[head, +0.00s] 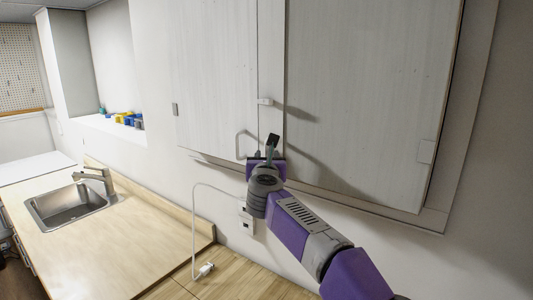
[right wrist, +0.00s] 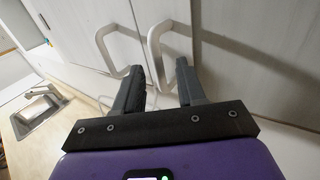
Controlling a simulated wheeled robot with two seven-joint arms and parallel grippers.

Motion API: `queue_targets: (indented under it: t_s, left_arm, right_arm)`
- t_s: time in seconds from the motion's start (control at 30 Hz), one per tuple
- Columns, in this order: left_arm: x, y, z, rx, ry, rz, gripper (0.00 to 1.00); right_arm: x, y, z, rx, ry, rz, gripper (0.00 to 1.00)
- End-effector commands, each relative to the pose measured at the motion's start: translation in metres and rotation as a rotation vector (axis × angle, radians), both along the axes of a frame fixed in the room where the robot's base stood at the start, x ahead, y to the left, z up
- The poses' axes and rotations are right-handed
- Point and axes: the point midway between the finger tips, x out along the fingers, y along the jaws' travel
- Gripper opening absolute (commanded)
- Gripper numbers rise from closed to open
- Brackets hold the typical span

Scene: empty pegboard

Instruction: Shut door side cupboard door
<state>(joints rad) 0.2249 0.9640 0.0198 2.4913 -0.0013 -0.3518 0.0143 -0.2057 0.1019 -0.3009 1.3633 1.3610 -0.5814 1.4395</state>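A pale wall cupboard has a left door (head: 215,70) and a right door (head: 365,90) in the head view. A light strip shows between the doors; I cannot tell how far either stands ajar. The left door's handle (head: 240,143) is also in the right wrist view (right wrist: 103,48). A second handle (right wrist: 152,42) stands beside it there. My right gripper (head: 264,153) is at the cupboard's lower edge, near the handles. In the wrist view its fingers (right wrist: 164,84) are apart, with the second handle's lower end at the gap; contact is unclear. My left gripper is out of view.
A wooden counter (head: 110,245) with a sink (head: 70,204) and tap (head: 97,178) lies at the lower left. A white cable with a plug (head: 204,270) hangs from a wall socket (head: 246,221) below the cupboard. Small coloured items (head: 128,119) stand on a ledge.

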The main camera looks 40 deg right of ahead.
Motion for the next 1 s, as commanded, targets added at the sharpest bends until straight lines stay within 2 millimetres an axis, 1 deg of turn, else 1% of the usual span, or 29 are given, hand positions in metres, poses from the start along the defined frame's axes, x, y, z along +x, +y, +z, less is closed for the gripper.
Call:
queue_targets:
  t_s: [0.07,0.2,0.5,0.53,0.7,0.77,0.8,1.0]
  left_arm:
    - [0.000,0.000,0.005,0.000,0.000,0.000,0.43]
    - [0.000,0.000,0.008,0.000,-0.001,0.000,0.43]
    - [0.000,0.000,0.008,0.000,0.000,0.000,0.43]
    - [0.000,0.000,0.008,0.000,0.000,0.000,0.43]
    - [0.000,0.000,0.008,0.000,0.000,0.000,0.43]
    - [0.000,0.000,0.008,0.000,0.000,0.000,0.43]
    - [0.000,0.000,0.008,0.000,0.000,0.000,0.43]
    - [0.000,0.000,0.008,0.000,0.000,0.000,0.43]
  right_arm:
    - [0.009,-0.007,0.001,0.000,0.003,-0.001,0.40]
    - [0.017,-0.014,0.000,0.000,0.001,0.000,0.40]
    - [0.020,-0.016,-0.001,0.001,0.000,0.001,0.40]
    - [0.020,-0.016,-0.001,0.001,0.000,0.001,0.38]
    - [0.020,-0.016,-0.001,0.001,0.001,0.001,0.12]
    - [0.020,-0.016,-0.001,0.001,0.001,0.001,0.03]
    - [0.020,-0.016,-0.001,0.001,0.001,0.001,0.00]
    - [0.019,-0.016,-0.001,0.000,0.000,0.001,0.00]
